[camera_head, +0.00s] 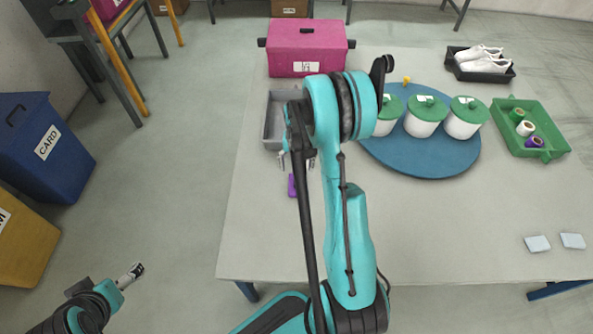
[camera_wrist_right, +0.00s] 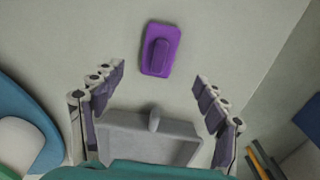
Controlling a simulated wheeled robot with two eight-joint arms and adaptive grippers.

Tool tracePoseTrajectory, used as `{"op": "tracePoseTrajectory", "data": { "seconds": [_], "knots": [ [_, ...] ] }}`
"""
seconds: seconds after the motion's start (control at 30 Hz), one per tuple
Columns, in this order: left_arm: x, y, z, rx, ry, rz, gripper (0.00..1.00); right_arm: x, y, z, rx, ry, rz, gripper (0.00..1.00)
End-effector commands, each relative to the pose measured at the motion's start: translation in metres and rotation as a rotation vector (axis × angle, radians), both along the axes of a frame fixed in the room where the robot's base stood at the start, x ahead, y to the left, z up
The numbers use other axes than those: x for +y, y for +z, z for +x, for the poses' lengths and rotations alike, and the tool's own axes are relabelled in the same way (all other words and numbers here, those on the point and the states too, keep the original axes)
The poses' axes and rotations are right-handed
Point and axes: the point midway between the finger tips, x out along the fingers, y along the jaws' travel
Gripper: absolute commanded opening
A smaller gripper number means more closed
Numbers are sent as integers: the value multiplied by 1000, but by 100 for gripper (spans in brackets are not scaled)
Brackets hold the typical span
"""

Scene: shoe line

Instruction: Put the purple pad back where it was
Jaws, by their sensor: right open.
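The purple pad (camera_head: 291,186) lies flat on the table, partly covered by my right arm in the head view. In the right wrist view the whole purple pad (camera_wrist_right: 171,51) shows, with a raised grip along its middle. My right gripper (camera_wrist_right: 159,76) is open and empty above the table. The pad lies just beyond its fingertips, apart from them. In the head view this gripper (camera_head: 297,163) is mostly behind the arm. My left gripper (camera_head: 133,272) hangs at the lower left, off the table; its jaws are too small to read.
A grey tray (camera_head: 271,135) stands behind the pad and also shows between the fingers (camera_wrist_right: 185,150). A pink box (camera_head: 290,50) is behind it. A blue round mat (camera_head: 425,160) with green-lidded jars (camera_head: 426,115) and a green tray (camera_head: 555,140) lie right.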

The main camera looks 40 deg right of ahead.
Motion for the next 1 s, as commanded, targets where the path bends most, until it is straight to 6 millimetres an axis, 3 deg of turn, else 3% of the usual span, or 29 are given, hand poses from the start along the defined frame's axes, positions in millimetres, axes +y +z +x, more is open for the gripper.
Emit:
{"op": "tracePoseTrajectory", "data": {
  "seconds": [0.27,0.47,0.7,0.83,1.0],
  "knots": [
    [0,7,0,0,0,0,92,11,37,1,-22,30,-11,73],
    [0,6,0,0,0,0,92,64,110,-4,-133,171,-61,73],
    [0,6,0,0,0,0,92,137,185,-40,-304,373,-129,73],
    [0,6,0,0,0,0,92,172,209,-68,-399,479,-161,73],
    [0,6,0,0,0,0,92,205,222,-103,-510,595,-194,73]
  ]
}}
